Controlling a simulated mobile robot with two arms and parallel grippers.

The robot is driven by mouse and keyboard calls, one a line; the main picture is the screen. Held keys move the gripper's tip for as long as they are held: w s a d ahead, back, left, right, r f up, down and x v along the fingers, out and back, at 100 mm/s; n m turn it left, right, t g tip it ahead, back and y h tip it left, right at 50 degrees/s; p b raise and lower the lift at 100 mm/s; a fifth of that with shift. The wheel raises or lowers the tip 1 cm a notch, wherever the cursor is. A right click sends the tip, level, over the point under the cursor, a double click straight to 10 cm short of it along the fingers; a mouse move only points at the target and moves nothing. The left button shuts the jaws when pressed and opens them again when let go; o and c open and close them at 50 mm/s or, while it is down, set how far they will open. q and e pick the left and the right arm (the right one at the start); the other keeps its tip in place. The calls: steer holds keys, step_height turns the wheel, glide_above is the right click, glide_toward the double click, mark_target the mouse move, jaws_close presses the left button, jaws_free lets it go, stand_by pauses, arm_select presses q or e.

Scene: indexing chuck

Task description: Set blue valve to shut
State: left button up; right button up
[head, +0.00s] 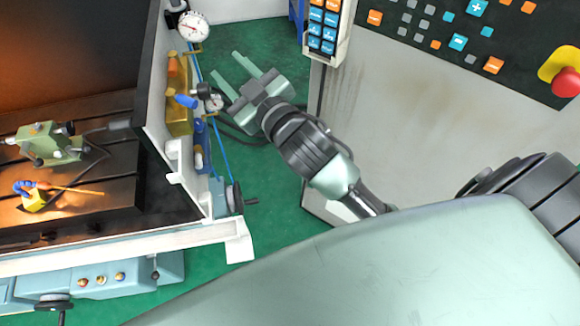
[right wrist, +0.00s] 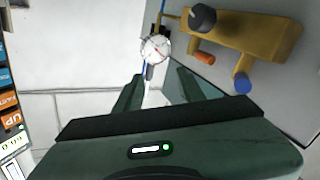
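The blue valve handle (head: 184,100) sticks out from a brass block (head: 178,122) on the side wall of the machine in the head view. In the right wrist view the blue handle (right wrist: 243,84) points down from the brass block (right wrist: 262,32), beside an orange handle (right wrist: 203,58). My right gripper (head: 225,64) is open and empty, to the right of the block and apart from it. In the right wrist view its fingers (right wrist: 158,78) are spread, and the blue handle lies to their right, not between them. My left gripper is not in view.
A round white gauge (head: 193,27) is above the block, and a smaller gauge (head: 213,102) sits beside the blue handle. A control panel (head: 323,25) on a grey cabinet (head: 400,120) stands to the right. Green floor (head: 265,190) lies between machine and cabinet.

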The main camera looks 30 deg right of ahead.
steer(key=s+d+f+m+g+h, duration=0.1)
steer(key=s+d+f+g, duration=0.1)
steer(key=f, duration=0.7)
steer(key=s+d+f+m+g+h, duration=0.1)
steer(key=s+f+g, duration=0.3)
steer(key=f, duration=0.6)
steer(key=s+d+f+m+g+h+b, duration=0.1)
steer(key=s+d+f+g, duration=0.2)
steer(key=s+f, duration=0.3)
step_height(320, 180, down, 4)
steer(key=shift+s+g, duration=0.2)
steer(key=shift+g, duration=0.2)
